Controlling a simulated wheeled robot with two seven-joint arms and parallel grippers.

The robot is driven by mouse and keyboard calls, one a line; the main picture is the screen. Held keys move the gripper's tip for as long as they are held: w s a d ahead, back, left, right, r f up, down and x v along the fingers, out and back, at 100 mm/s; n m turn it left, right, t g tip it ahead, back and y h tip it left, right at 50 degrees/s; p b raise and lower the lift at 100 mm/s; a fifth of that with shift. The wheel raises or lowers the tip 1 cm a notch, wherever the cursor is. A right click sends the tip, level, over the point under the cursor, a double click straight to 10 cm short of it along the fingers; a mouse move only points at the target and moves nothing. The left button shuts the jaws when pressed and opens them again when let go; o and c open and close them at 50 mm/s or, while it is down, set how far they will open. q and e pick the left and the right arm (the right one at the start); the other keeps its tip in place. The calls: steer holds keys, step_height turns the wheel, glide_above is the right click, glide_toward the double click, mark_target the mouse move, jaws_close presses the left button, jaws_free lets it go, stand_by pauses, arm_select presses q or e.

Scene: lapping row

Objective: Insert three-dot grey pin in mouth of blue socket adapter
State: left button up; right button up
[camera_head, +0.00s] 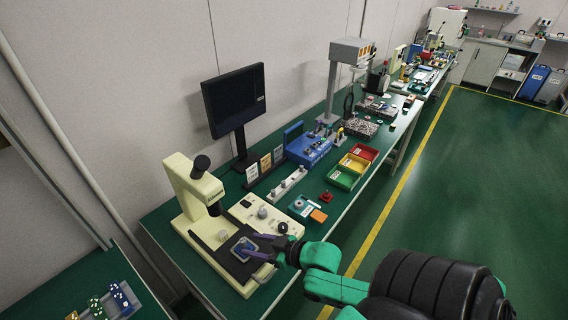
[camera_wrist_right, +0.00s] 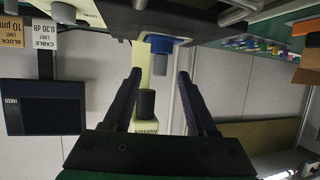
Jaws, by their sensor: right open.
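A blue part (camera_head: 246,247), which looks like the blue socket adapter, sits in a light frame on a black plate in front of the cream microscope. The blue part also shows in the right wrist view (camera_wrist_right: 161,42), beyond the fingertips. My right gripper (camera_head: 257,246) is open beside it, and its fingers point at it. My left gripper is not in view.
The cream microscope (camera_head: 192,190) and cream control box (camera_head: 265,214) stand close to the gripper. A pale rack with knobs (camera_head: 289,184), a small tray (camera_head: 301,207) and coloured bins (camera_head: 342,178) lie farther along. A monitor (camera_head: 235,100) stands behind. Dotted blocks (camera_head: 118,296) sit at lower left.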

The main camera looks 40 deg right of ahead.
steer(key=p+v, duration=0.1)
steer(key=v, duration=1)
steer(key=shift+p, duration=0.35)
steer(key=shift+s, duration=0.1)
